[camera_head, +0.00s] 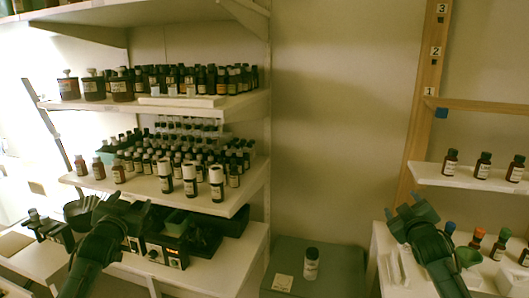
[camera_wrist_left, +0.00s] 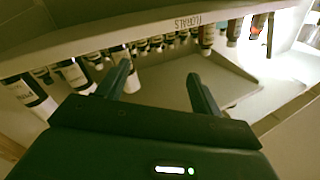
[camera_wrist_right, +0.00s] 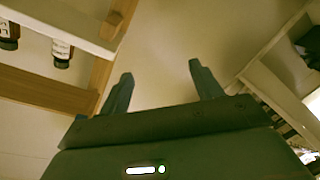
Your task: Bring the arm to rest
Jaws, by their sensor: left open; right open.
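My left gripper (camera_head: 108,203) is at the lower left of the head view, in front of the lower bottle shelf. In the left wrist view its two fingers (camera_wrist_left: 158,82) are apart with nothing between them, facing a shelf edge labelled FLORALS (camera_wrist_left: 187,23). My right gripper (camera_head: 411,212) is at the right of the head view, below and left of the small bottle shelf. In the right wrist view its fingers (camera_wrist_right: 160,78) are apart and empty, facing a plain wall. Both arms are raised and touch nothing that I can see.
Dark bottles fill the upper shelf (camera_head: 200,104) and lower shelf (camera_head: 205,205) at left. A single bottle (camera_head: 311,264) stands on the grey-green cabinet (camera_head: 345,262). The right shelf (camera_head: 465,179) holds three bottles, with several colour-capped ones (camera_head: 478,237) below. The wall between is clear.

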